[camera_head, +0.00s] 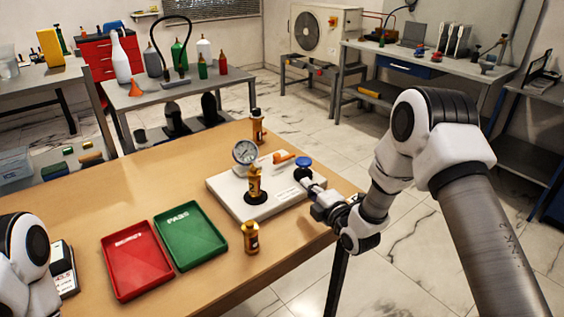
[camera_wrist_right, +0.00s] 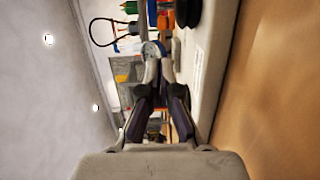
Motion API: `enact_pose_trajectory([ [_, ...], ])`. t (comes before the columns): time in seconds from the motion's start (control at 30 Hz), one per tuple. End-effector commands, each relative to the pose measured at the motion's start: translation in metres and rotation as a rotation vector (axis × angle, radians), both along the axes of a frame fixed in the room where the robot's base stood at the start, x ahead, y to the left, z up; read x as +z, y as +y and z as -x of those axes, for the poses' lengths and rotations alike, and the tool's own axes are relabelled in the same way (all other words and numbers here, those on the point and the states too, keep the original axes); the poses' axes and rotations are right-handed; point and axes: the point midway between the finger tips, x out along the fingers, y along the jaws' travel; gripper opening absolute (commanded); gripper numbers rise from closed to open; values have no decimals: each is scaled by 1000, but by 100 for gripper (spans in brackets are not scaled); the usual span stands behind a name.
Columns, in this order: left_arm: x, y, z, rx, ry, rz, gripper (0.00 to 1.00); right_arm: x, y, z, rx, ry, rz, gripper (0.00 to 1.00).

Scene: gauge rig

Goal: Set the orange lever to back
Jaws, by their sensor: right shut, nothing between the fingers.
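The orange lever (camera_head: 284,156) sits at the back of the white gauge rig base (camera_head: 228,188), its handle pointing sideways in the head view. A round dial gauge (camera_head: 245,152) stands left of it, and a blue knob (camera_head: 303,162) stands at the base's right. My right gripper (camera_head: 307,183) is at the base's right edge, just in front of the blue knob and apart from the lever. It is shut and empty in the right wrist view (camera_wrist_right: 158,60). My left gripper is out of view.
A red tray (camera_head: 136,262) and a green tray (camera_head: 190,238) lie left of the rig. The wooden table's (camera_head: 95,205) left part is mostly clear.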

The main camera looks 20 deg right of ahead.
Motion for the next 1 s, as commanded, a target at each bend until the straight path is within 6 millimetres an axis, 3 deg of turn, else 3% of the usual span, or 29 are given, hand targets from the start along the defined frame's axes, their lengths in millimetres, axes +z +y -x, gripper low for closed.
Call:
enact_pose_trajectory([
  [0.17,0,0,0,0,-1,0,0,-1,3,-17,0,-1,1,0],
  [0.7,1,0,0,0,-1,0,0,-6,24,-124,1,-1,1,0],
  [1.0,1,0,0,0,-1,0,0,-6,27,-137,0,1,-1,0],
])
